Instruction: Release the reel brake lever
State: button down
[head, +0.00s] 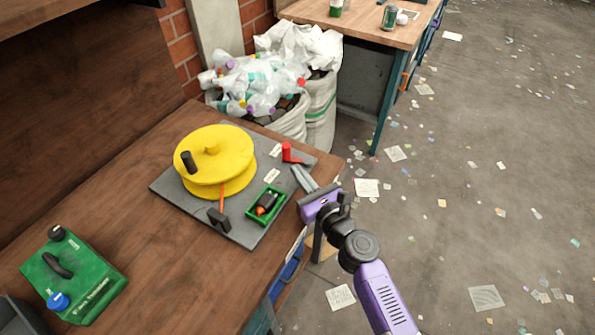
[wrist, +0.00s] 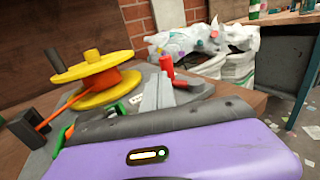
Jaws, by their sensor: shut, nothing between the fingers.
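The reel (head: 213,158) is yellow with a black crank knob and stands on a grey base plate (head: 240,231) on the wooden bench; it also shows in the wrist view (wrist: 95,75). The red brake lever (head: 290,154) sits at the plate's far right corner; it also shows in the wrist view (wrist: 167,68), just beyond my fingertips. My gripper (head: 300,174) is shut and empty, its fingers pointing at the lever from the near right side. In the wrist view my gripper (wrist: 158,88) overlaps the lever's lower part; I cannot tell whether they touch.
A small green tray (head: 251,216) with small items and a dark block (head: 219,220) with an orange strip sit on the plate. Sacks of bottles (head: 320,112) stand behind. Scraps litter the floor to the right.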

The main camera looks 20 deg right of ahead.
jog(key=shift+s+f, duration=0.2)
jog(key=shift+s, duration=0.45)
jog(key=s, duration=0.7)
jog(key=shift+s+b, duration=0.3)
jog(key=shift+b, duration=0.1)
jog(key=shift+a, duration=0.15)
